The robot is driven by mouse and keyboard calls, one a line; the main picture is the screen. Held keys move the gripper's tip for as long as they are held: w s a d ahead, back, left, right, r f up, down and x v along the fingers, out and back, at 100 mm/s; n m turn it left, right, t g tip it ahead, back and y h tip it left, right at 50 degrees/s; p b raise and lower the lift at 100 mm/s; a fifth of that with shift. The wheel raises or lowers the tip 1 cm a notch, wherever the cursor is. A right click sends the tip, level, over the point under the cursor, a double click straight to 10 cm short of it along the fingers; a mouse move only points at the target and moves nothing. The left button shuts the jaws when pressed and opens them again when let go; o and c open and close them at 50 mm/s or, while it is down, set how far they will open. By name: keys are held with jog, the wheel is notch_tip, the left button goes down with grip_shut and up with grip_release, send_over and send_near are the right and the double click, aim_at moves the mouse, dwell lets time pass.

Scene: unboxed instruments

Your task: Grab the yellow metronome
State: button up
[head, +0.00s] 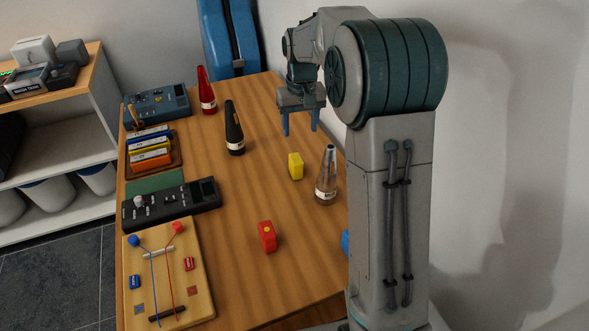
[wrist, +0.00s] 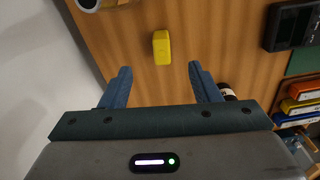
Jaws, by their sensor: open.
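A black bottle (head: 234,128) and a red bottle (head: 206,91) stand farther left. A red block (head: 267,236) sits nearer the front. Dark and blue devices, coloured folders and a wooden board line the left edge.

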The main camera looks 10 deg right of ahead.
send_over(296, 158)
notch_tip(296, 158, down, 4)
jog(key=f, duration=0.8)
jog(key=shift+s+d, duration=0.15)
jog(key=shift+s, duration=0.1)
jog(key=shift+w+a+f, duration=0.1)
jog(key=shift+f, duration=1.35)
jog(key=shift+w+a+f, duration=0.1)
jog(key=shift+f, duration=1.3)
jog(key=c, duration=1.1)
